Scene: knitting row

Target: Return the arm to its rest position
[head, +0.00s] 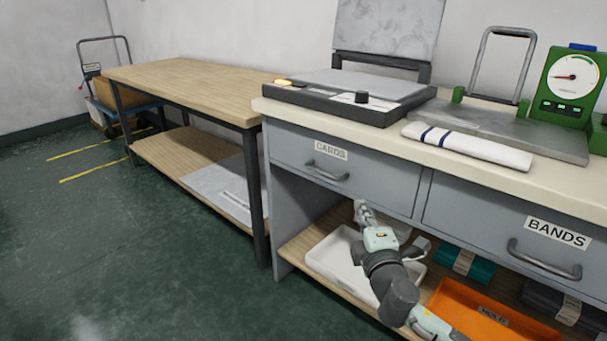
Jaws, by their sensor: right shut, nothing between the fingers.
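My right arm reaches in from the lower right of the head view. Its right gripper (362,207) is shut and empty. It is in front of the grey workbench, below the closed CARDS drawer (325,162) and over the white tray (333,257) on the lower shelf. The arm hides part of that tray. I cannot tell whether the gripper touches the bench. My left gripper does not show.
The closed BANDS drawer (535,240) is at right. An orange tray (480,315) and teal packs (466,265) lie on the lower shelf. A folded white cloth (467,146) lies on the worktop. A wooden table (190,85) stands at left; the green floor (120,250) is clear.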

